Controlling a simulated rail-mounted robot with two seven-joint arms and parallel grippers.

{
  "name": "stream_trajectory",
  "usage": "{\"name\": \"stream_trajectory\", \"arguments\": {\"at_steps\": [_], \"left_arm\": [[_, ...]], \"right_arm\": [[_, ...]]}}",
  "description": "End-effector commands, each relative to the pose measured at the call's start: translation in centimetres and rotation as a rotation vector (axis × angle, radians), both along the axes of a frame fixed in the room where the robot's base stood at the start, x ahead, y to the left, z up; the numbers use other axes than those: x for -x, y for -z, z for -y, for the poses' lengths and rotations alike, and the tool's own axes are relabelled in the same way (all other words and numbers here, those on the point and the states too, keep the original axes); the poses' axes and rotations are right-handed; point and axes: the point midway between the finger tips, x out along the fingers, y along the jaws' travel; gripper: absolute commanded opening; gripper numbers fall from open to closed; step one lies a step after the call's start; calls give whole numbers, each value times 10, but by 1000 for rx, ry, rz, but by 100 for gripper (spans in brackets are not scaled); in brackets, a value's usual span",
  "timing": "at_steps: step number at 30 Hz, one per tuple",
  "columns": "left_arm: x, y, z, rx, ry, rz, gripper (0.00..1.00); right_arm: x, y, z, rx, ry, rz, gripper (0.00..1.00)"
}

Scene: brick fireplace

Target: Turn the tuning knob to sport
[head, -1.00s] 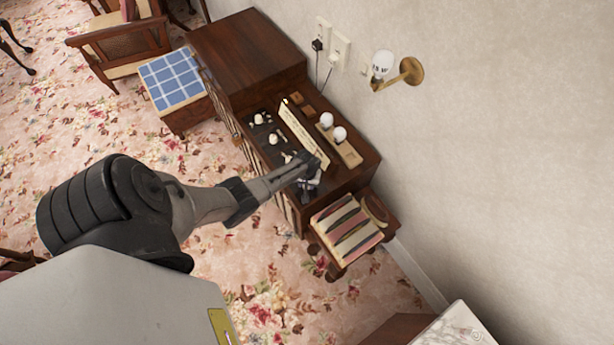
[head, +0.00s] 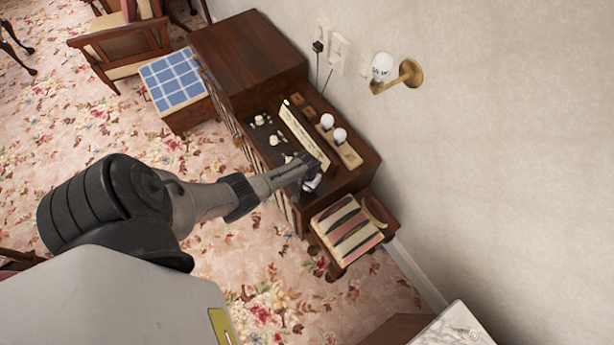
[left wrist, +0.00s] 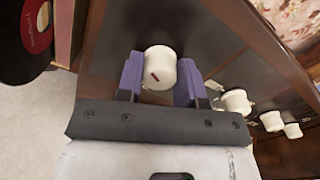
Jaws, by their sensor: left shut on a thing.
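The radio cabinet (head: 350,178) is dark wood with a row of white knobs on its top panel. My left gripper (head: 310,182) is at the near right end of that row. In the left wrist view, my left gripper (left wrist: 160,78) has its purple fingers on both sides of a white knob (left wrist: 159,66), shut on it. This knob has a short dark red mark on its face, tilted in the picture. I cannot read any label for sport. The other white knobs (left wrist: 236,102) are to the right in the wrist view. My right gripper is out of view.
A long cream dial strip (head: 303,133) and white bulbs (head: 340,134) stand behind the knobs. A small stand with a striped top (head: 346,226) is close to the cabinet's right end. A record (left wrist: 26,38) shows at the wrist view's left.

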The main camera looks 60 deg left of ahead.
Motion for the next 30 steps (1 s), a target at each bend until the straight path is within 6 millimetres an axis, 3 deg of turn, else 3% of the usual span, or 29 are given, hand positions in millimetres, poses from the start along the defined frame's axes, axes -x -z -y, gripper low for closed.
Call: {"name": "stream_trajectory", "arguments": {"at_steps": [6, 7, 15, 23, 30], "left_arm": [[1, 1, 0, -1, -1, 0, 11], [1, 1, 0, -1, -1, 0, 36], [0, 1, 0, -1, -1, 0, 60], [0, -2, 0, 0, -1, 1, 60], [0, -37, 0, -1, 1, 3, 60]], "right_arm": [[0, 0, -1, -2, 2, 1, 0], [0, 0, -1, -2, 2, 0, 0], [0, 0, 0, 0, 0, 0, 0], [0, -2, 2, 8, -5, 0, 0], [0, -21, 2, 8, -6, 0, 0]]}}
